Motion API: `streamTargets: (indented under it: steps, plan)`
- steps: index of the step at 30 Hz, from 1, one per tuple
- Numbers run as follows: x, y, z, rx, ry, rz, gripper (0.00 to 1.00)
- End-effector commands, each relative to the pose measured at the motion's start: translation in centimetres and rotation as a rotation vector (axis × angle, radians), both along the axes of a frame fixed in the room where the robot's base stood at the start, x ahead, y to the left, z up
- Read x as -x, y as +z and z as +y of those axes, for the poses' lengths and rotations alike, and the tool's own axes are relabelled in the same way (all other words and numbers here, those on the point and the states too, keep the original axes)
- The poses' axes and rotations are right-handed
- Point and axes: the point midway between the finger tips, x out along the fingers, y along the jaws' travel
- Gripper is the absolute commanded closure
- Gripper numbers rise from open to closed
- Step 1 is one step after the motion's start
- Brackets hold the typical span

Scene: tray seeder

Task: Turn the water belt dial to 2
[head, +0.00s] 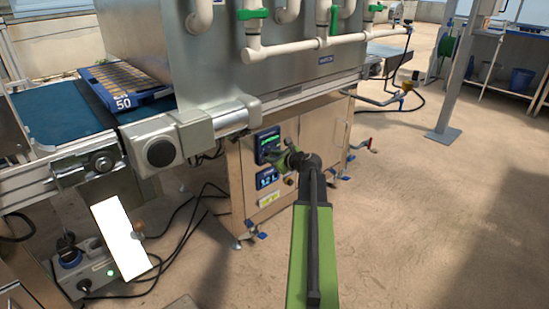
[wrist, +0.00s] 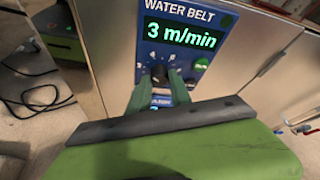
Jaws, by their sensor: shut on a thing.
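The water belt panel (wrist: 228,45) is blue and its display (wrist: 181,33) reads "3 m/min" in green. Below the display is the dark dial (wrist: 159,73), with small scale marks around it. My gripper (wrist: 162,83) has its two green fingers on either side of the dial, shut on it. The fingers hide part of the dial, and I cannot read its scale. In the head view, my gripper (head: 279,157) reaches the panel (head: 263,138) on the cabinet front; the dial is hidden there.
A second blue panel (head: 267,178) sits below on the metal cabinet (head: 297,189). A blue seed tray (head: 122,84) lies on the conveyor at left. A green button (wrist: 201,64) is right of the dial. Cables lie on the floor at left; the floor at right is open.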

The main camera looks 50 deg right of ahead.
Motion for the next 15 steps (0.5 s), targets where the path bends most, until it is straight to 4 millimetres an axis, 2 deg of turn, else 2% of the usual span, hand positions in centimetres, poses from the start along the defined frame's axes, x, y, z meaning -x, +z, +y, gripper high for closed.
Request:
streamTargets:
  steps: [6,15]
  plan:
    - [0.09,-0.32,0.28,0.179,0.0,0.015,1.0]
    - [0.07,-0.32,0.31,0.349,0.0,0.028,1.0]
